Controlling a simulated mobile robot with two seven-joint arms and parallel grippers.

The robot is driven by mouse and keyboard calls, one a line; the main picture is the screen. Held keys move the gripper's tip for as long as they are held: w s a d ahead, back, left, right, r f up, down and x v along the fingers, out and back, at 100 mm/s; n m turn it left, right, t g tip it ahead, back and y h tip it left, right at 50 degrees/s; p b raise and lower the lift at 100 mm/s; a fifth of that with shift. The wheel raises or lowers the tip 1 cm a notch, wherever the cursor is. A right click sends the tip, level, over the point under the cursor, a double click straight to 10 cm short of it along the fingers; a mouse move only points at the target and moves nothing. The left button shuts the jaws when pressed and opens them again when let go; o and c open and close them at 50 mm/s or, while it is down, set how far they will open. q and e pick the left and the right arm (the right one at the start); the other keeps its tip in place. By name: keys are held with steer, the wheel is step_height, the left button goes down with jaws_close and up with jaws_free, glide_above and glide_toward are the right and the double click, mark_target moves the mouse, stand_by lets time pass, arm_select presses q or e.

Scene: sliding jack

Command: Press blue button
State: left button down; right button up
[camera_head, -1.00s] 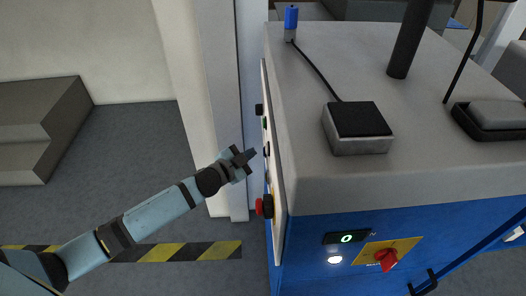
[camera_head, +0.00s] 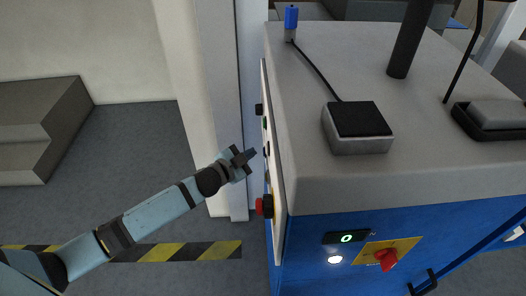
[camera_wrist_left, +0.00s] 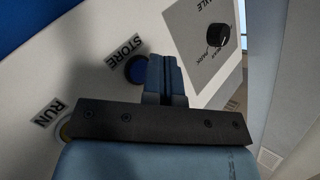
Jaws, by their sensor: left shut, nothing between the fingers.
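The blue button (camera_wrist_left: 136,70) sits on a white control panel (camera_wrist_left: 185,55) beside a label that reads STORE. In the left wrist view my left gripper (camera_wrist_left: 165,60) is shut and empty, with its fingertips just right of the button and partly overlapping its edge in the picture. I cannot tell whether they touch it. In the head view the left gripper (camera_head: 250,154) points at the panel (camera_head: 276,160), which shows edge-on on the machine's left side. The blue button cannot be made out there. My right gripper is not in view.
A RUN label (camera_wrist_left: 50,112) and a partly hidden button are at lower left of the wrist view. A black knob (camera_wrist_left: 216,35) is at upper right. In the head view a red emergency knob (camera_head: 262,206) sticks out below the gripper.

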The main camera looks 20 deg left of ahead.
arm_select(q)
steer(key=shift+d, duration=0.1)
stand_by(0.7)
steer(key=shift+w+d, duration=0.2)
steer(key=shift+d, duration=0.1)
steer(key=shift+w+d+p, duration=0.2)
steer(key=shift+d+p, duration=0.1)
steer(key=shift+d, duration=0.1)
stand_by(0.7)
steer(key=shift+s+a, duration=0.1)
steer(key=shift+a, duration=0.05)
steer(key=shift+s+a+p, duration=0.3)
steer(key=shift+a, duration=0.3)
steer(key=a, duration=0.1)
steer(key=s+a, duration=0.1)
steer(key=a, duration=0.1)
steer(key=s+a+p, duration=0.1)
steer(key=shift+a, duration=0.25)
stand_by(0.4)
